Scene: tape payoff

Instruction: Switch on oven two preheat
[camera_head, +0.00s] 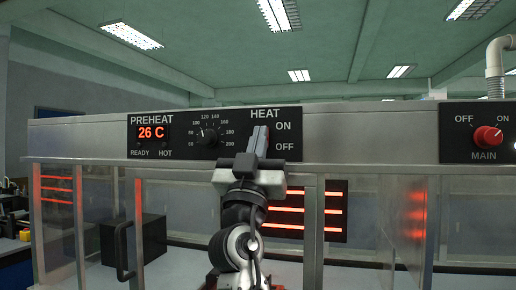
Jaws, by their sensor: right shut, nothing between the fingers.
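The preheat panel (174,144) is a black plate on the oven's grey top rail. Its display (152,132) reads 26 C, with READY and HOT lamps below it that look dark. A temperature dial (207,137) marked from 60 to 200 sits beside it. At the panel's right end is the HEAT label with ON above OFF. My right gripper (259,138) is shut and empty, pointing up in front of the HEAT switch. It hides the switch, so its position and any contact cannot be told. My left gripper is out of view.
A second black panel (460,142) at the right has a red MAIN knob (488,137) between OFF and ON. Glass doors with metal frames stand below the rail, with a dark door handle (122,250) at left. Red heater bars (284,209) glow behind my arm.

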